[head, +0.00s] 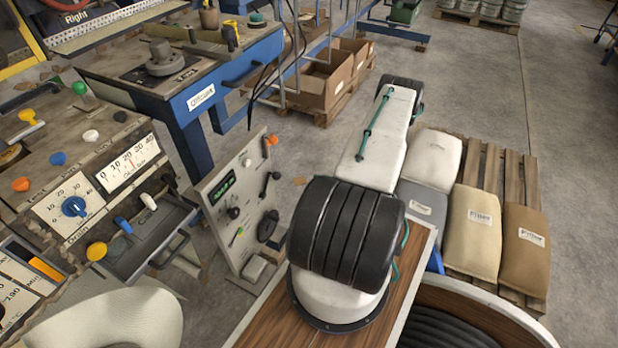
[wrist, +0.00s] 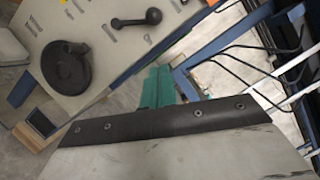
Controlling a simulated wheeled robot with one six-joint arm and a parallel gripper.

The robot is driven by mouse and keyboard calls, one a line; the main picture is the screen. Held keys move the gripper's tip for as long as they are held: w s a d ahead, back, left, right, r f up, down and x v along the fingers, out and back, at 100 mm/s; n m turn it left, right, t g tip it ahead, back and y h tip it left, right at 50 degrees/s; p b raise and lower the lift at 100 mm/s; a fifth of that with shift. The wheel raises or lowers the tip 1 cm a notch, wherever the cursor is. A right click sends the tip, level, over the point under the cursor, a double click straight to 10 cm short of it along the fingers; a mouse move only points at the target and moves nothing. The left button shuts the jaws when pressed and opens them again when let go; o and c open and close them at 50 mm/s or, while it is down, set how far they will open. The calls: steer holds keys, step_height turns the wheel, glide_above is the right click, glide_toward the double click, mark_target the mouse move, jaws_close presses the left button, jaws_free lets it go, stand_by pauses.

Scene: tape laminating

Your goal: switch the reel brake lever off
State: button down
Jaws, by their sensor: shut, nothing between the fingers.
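A pale upright control panel (head: 222,190) stands left of my arm in the head view. It carries a black ball-ended lever (head: 268,184), an orange-tipped lever (head: 271,141), a small green lever (head: 237,236) and a black handwheel (head: 267,226). I cannot read which lever is the reel brake. In the wrist view the panel face shows the black ball-ended lever (wrist: 137,19) and the round black handwheel (wrist: 66,66). My gripper (wrist: 157,85) shows there as teal fingers, shut and empty, apart from the lever in the picture. The head view does not show my gripper.
A console (head: 75,180) with knobs and dials stands at left. A blue-framed workbench (head: 205,95) is behind the panel. Cardboard boxes (head: 335,75) and a pallet with several sacks (head: 480,225) lie beyond. Grey floor (head: 480,80) is clear at the back.

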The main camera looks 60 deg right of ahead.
steer(key=s+a+r+x, duration=0.1)
steer(key=a+x, duration=0.1)
steer(key=x, duration=0.9)
steer(key=shift+a, duration=0.2)
steer(key=shift+r, duration=0.25)
